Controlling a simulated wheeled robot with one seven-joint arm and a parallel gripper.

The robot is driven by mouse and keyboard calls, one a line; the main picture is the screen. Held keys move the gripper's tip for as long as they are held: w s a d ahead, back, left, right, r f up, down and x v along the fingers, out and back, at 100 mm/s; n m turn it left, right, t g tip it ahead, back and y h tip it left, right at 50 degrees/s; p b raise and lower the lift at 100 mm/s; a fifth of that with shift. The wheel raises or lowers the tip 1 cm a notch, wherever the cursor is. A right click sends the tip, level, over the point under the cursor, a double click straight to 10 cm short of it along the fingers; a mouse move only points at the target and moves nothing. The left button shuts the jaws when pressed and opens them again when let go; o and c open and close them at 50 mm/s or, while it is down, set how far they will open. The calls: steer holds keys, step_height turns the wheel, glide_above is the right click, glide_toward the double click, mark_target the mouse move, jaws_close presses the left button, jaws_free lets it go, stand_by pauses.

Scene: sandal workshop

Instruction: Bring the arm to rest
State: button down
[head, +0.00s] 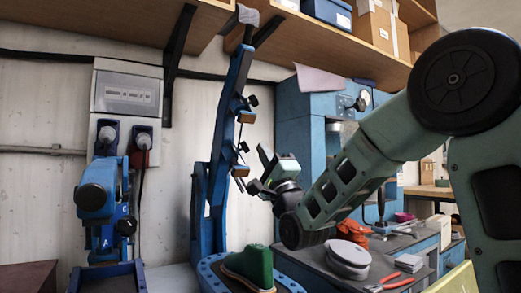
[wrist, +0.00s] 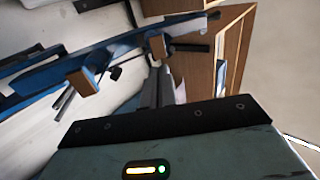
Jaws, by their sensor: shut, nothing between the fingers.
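My arm reaches in from the right in the head view. My gripper (head: 254,187) is at its end, raised in front of the blue upright post (head: 228,125) with its wooden blocks. The fingers look closed and hold nothing. In the wrist view the dark fingers (wrist: 155,90) stand close together beyond the gripper body, with the blue post (wrist: 120,45) and its wooden blocks behind them. I cannot tell how much gap lies between the fingers and the post.
A green shoe-shaped piece (head: 250,266) stands on the blue base below my gripper. A grey bench (head: 325,270) carries a stack of round discs (head: 348,257) and an orange item. A blue machine (head: 93,205) stands at left. A wooden shelf (head: 320,40) with boxes runs overhead.

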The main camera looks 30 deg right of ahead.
steer(key=s+r+v, duration=0.1)
steer(key=v, duration=0.5)
steer(key=w+a+f+n+g+y, duration=0.2)
steer(key=a+f+n+g+y, duration=0.2)
steer(key=a+f+n+g, duration=0.9)
steer(key=s+a+f+n+g+h, duration=0.15)
steer(key=s+a+f+g, duration=0.25)
steer(key=s+f, duration=0.4)
steer(key=s+a+f+n+g+y, duration=0.1)
steer(key=s+a+f+n+g, duration=0.3)
steer(key=f, duration=0.6)
steer(key=s+d+f+n+g+h, duration=0.1)
steer(key=s+f+n+g+h, duration=0.15)
steer(key=s, duration=0.65)
steer(key=s+f+n+g+h, duration=0.15)
steer(key=s+n+g, duration=0.25)
steer(key=s, duration=0.4)
step_height(320, 180, up, 21)
steer(key=p, duration=2.1)
steer(key=shift+s+d, duration=0.35)
steer(key=shift+s, duration=0.05)
steer(key=shift+r, duration=0.15)
